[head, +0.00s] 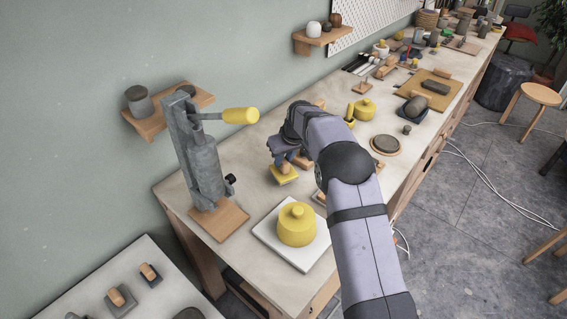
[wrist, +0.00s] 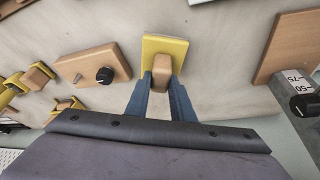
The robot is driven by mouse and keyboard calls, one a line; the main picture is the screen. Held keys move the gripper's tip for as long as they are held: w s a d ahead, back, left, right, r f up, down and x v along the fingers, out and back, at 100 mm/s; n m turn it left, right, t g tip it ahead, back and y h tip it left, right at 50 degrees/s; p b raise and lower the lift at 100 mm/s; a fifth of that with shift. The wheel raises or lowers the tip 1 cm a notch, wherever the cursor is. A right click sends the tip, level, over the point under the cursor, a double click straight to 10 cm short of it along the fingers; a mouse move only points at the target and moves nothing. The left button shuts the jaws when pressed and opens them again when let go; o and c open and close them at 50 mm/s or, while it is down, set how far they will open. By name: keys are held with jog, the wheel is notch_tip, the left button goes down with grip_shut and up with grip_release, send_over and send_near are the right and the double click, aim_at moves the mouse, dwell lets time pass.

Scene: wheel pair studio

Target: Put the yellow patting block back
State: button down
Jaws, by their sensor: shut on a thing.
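The yellow patting block (head: 284,177) is a flat yellow plate with a wooden grip on top. In the wrist view its yellow plate (wrist: 165,46) lies just beyond my fingertips. My gripper (wrist: 162,75) is shut on the wooden grip, with one blue finger on each side. In the head view my gripper (head: 284,159) is over the bench, between the grey press and the yellow pot. The fingers partly hide the grip. I cannot tell whether the plate touches the bench top.
A grey press (head: 203,160) with a yellow handle stands left on a wooden base. A yellow lidded jar (head: 297,226) sits on a white board (head: 268,237) in front. A wooden block with a black knob (wrist: 104,75) lies left of the patting block in the wrist view.

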jog(key=shift+f+p, duration=0.3)
jog(key=shift+f, duration=0.8)
jog(key=shift+f, duration=0.15)
jog(key=c, duration=1.5)
grip_release()
jog(key=shift+c, duration=0.2)
jog(key=shift+r, duration=0.25)
jog(key=b+v, duration=0.3)
jog(key=v, duration=0.8)
jog(key=shift+r+b, duration=0.35)
jog(key=shift+r, duration=0.05)
jog(key=shift+s, duration=0.15)
